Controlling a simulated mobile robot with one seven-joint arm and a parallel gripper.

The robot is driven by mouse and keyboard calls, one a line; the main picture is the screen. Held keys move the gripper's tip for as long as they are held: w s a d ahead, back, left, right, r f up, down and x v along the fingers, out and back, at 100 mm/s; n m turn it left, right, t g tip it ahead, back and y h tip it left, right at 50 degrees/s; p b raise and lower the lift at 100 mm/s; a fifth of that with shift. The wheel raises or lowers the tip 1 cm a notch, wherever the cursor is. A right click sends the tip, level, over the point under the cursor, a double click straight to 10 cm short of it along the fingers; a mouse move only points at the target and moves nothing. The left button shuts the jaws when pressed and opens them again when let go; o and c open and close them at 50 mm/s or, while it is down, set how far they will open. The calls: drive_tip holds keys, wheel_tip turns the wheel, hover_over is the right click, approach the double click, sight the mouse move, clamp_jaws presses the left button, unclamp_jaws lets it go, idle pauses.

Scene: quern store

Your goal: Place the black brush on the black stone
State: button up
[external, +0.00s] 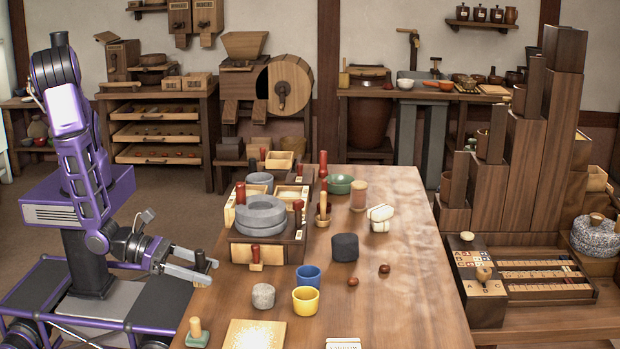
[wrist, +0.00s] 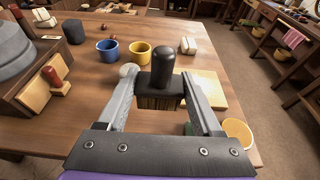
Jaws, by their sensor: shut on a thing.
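The black brush (wrist: 163,68) has a rounded black handle, a dark block and brown bristles pointing down. My gripper (wrist: 164,78) is shut on it, with one finger on each side. In the external view my gripper (external: 206,268) holds the brush (external: 201,262) at the left edge of the wooden table, apart from the stone. The black stone (external: 345,247) is a dark, rounded block standing near the middle of the table. It also shows at the upper left of the wrist view (wrist: 73,32). Its top is bare.
A quern (external: 262,217) on a wooden box stands behind. The table's right side is clear.

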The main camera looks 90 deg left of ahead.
drive_tip(key=w+a+n+y, duration=0.1)
drive_tip(key=w+a, duration=0.1)
drive_tip(key=w, duration=0.1)
drive_tip(key=w+a+n+y+b, duration=0.1)
drive_tip(key=w+a+y, duration=0.1)
drive_tip(key=w, duration=0.2)
drive_tip(key=w+a+n+y+b, duration=0.1)
drive_tip(key=w, duration=0.3)
drive_tip(key=shift+w+a+r+y, duration=0.15)
drive_tip(key=shift+w+a+y, duration=0.15)
drive_tip(key=shift+a, duration=0.1)
drive_tip(key=w+a+r+n+g+y+b, duration=0.1)
drive_tip(key=w+a+n+g+y+b, duration=0.1)
drive_tip(key=w+a, duration=0.45)
wheel_tip(320, 180, up, 5)
drive_tip(key=n+g+y+b, duration=0.2)
drive_tip(key=n+y+b, duration=0.1)
drive_tip(key=n+y, duration=0.1)
hover_over(346, 236)
wheel_tip(346, 236, down, 10)
drive_tip(key=shift+r+b, duration=0.25)
drive_tip(key=shift+b, duration=0.15)
drive_tip(key=shift+f, duration=0.2)
drive_tip(key=o, duration=1.4)
drive_tip(key=shift+c, duration=0.2)
drive_tip(key=shift+r, duration=0.1)
